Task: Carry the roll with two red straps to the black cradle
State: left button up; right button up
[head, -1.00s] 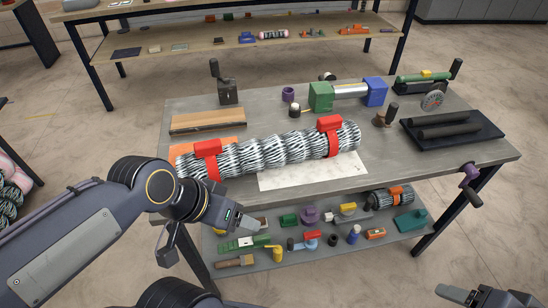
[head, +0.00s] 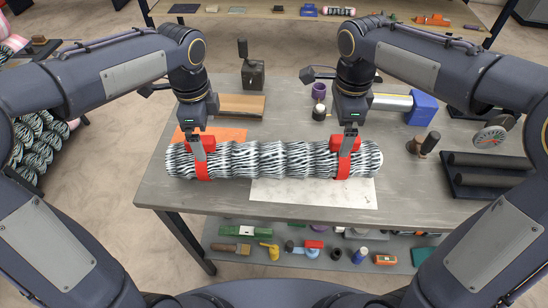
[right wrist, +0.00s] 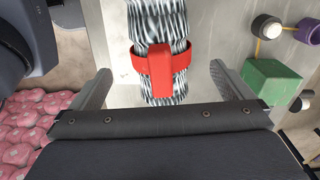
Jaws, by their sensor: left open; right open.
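The roll (head: 270,160) is a bundle of black-and-white chainlink with two red straps, lying across the worktable. My left gripper (head: 198,150) is over the left red strap (head: 203,170). My right gripper (head: 348,148) is over the right red strap (head: 344,166). In the right wrist view, the right strap (right wrist: 161,65) lies between the two spread fingers, with gaps on both sides. The left fingers are seen nearly edge-on in the head view. The black cradle (head: 485,172), with two dark bars in a tray, sits at the table's right end.
A white sheet (head: 315,195) lies under and in front of the roll. A wooden block (head: 240,106), an orange sheet (head: 222,133) and a black clamp (head: 252,72) lie behind it. A dark-handled tool (head: 427,145) stands between roll and cradle. A blue block (head: 421,108) is behind.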

aim_at(210, 150)
pick_arm(q)
jog(key=shift+f, duration=3.95)
pick_arm(e)
jog(key=shift+f, duration=3.95)
pick_arm(q)
jog(key=c, duration=1.8)
pick_arm(e)
jog(key=c, duration=1.8)
pick_arm(q)
jog(key=shift+o, duration=0.2)
jog(key=shift+w+r, duration=0.15)
jog(key=shift+r, duration=0.1)
pick_arm(e)
jog(key=shift+o, duration=0.2)
jog(key=shift+w+r, duration=0.15)
jog(key=shift+r, duration=0.1)
